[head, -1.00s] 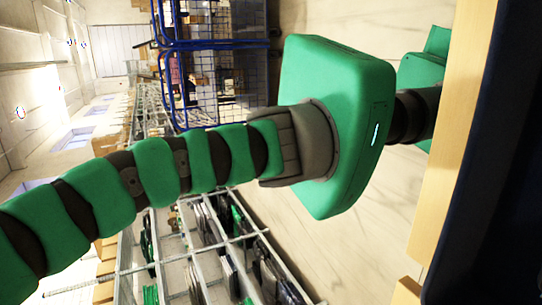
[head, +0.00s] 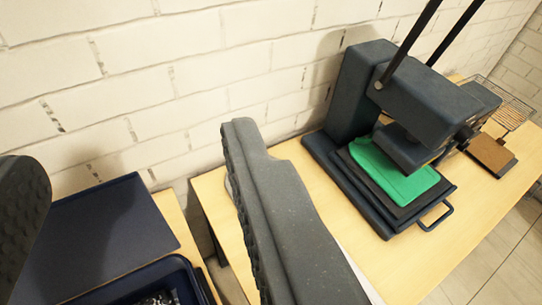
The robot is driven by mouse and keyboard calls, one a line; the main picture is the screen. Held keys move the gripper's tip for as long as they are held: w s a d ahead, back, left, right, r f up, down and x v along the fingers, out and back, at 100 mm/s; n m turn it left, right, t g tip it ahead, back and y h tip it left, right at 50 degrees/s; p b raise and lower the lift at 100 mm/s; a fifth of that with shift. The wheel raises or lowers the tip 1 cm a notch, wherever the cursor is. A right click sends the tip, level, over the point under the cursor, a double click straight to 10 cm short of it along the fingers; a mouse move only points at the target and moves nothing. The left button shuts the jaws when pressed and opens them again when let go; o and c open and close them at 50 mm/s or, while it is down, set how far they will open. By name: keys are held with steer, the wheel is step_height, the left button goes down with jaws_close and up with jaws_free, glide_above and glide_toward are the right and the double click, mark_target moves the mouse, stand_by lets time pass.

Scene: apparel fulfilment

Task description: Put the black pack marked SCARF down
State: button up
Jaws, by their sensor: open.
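My gripper (head: 135,150) is open, its two dark grey fingers wide apart, with nothing seen between them. The left finger (head: 22,220) is at the left edge of the head view and the right finger (head: 275,215) crosses the middle. No pack marked SCARF can be made out. A dark item with white marks (head: 160,298) lies in a navy tray (head: 190,275) at the bottom edge. It is mostly cut off, and I cannot tell whether it is the scarf pack.
A flat navy panel (head: 110,225) lies behind the tray. A heat press (head: 400,105) with a green cloth (head: 395,175) on its plate stands on a wooden table (head: 430,260) at right. A brown block (head: 490,152) lies beyond it. A white brick wall (head: 180,70) closes the back.

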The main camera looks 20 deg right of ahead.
steer(key=w+a+f+n+g, duration=0.3)
steer(key=a+f, duration=0.2)
steer(key=f, duration=0.3)
steer(key=w+a+f+n+g, duration=0.2)
steer(key=a+f+n, duration=0.2)
steer(key=a+f, duration=0.3)
steer(key=w+a+f+n+g, duration=0.3)
steer(key=a+f, duration=0.1)
steer(key=f, duration=0.5)
steer(key=s+a+f+n+g+h, duration=0.1)
steer(key=s+a+f+n+g, duration=0.1)
steer(key=a+f+n, duration=0.35)
steer(key=s+a+f+n+g+h, duration=0.1)
steer(key=s+a+f+n+g, duration=0.15)
steer(key=f, duration=0.65)
steer(key=s+a+f+n+g+h, duration=0.1)
steer(key=s+a+f+n+g, duration=0.15)
steer(key=a+f, duration=0.35)
steer(key=x, duration=0.5)
steer(key=d+b+x, duration=0.1)
steer(key=x, duration=0.4)
steer(key=b+x, duration=0.1)
steer(key=x, duration=0.4)
steer(key=shift+w+d+r, duration=0.15)
steer(key=shift+w+r, duration=0.1)
steer(key=shift+w, duration=0.05)
steer(key=c, duration=1.1)
